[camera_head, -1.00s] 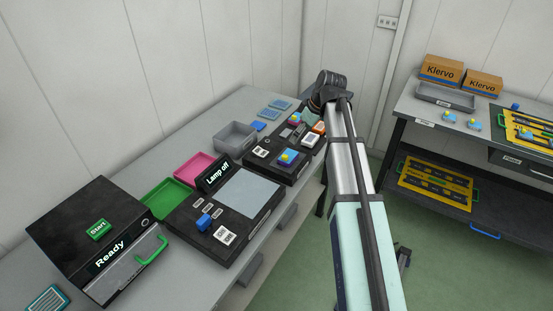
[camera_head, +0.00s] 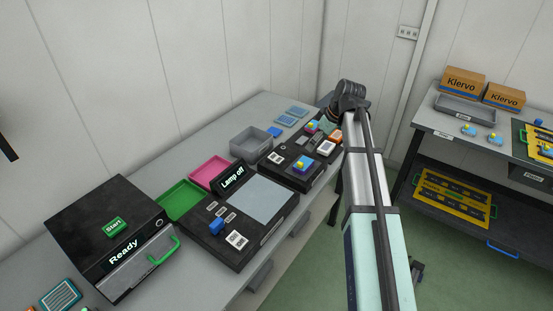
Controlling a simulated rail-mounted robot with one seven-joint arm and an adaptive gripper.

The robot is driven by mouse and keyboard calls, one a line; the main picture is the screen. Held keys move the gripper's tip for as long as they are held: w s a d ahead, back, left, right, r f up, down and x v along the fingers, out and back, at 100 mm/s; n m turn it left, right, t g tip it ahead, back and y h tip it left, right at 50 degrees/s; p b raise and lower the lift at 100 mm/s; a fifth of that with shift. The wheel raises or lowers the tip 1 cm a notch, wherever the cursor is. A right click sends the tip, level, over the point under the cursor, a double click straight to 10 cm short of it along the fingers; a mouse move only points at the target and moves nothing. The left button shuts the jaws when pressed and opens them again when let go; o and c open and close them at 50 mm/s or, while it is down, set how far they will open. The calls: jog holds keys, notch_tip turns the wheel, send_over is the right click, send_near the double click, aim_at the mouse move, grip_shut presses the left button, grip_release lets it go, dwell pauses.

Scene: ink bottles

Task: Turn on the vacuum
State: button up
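No part in view is labelled as a vacuum, so I cannot tell its switch for certain. A black station (camera_head: 285,167) stands at the far end of the left bench, with blue pieces topped in yellow (camera_head: 303,165) and small controls too small to read. In front of it is a black station with a pale panel (camera_head: 262,198), a blue knob (camera_head: 216,226) and a sign reading "Lamp off" (camera_head: 233,178). My arm reaches up beside the far station. Its dark end joint shows, but my gripper is hidden.
A black box (camera_head: 93,222) with a green "Start" button, a "Ready" display and a green handle stands front left. Green (camera_head: 180,200), pink (camera_head: 208,172) and grey (camera_head: 252,141) trays line the bench. A shelved table (camera_head: 425,120) with boxes is at right.

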jog(key=c, duration=0.5)
jog(key=a, duration=0.2)
jog(key=shift+w+a+r+p, duration=0.25)
jog(key=shift+a+r+p, duration=0.1)
jog(key=shift+a, duration=0.05)
jog(key=c, duration=1.2)
jog(key=shift+n+g, duration=0.3)
jog(key=shift+n, duration=0.1)
jog(key=w+a, duration=0.1)
jog(key=a, duration=0.1)
jog(key=w+a+r+p, duration=0.1)
jog(key=w+a, duration=0.1)
jog(key=a, duration=0.1)
jog(key=w+a, duration=0.1)
jog(key=a, duration=0.2)
jog(key=shift+w+a+r+p, duration=0.2)
jog(key=shift+a+r+p, duration=0.05)
jog(key=shift+r+p, duration=0.1)
grip_shut()
jog(key=shift+w+d+m+h, duration=0.15)
jog(key=shift+w+m+h, duration=0.15)
jog(key=shift+w+m, duration=0.2)
